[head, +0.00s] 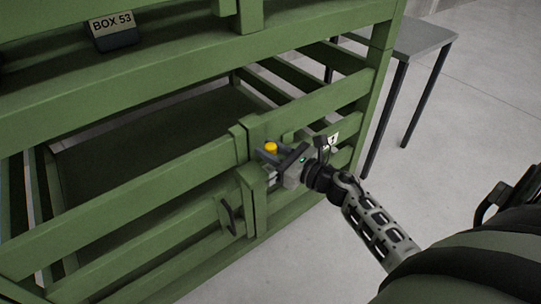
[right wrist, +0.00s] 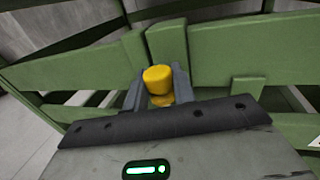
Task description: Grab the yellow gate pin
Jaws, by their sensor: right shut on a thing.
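The yellow gate pin (head: 271,148) stands upright at the meeting of the green crate's two front gate halves. Only its yellow knob shows; its lower part is hidden. My right gripper (head: 268,153) is at the pin, its fingers closed around the sides of the knob. In the right wrist view the yellow gate pin (right wrist: 158,80) sits between the two dark fingertips of my right gripper (right wrist: 157,92), with green boards just behind. My left gripper is in neither view.
The green slatted crate (head: 120,198) fills the left and middle. A gate handle (head: 229,216) is below the pin. A label reading BOX 53 (head: 112,22) is on the upper crate. A grey table (head: 418,38) stands at the right rear.

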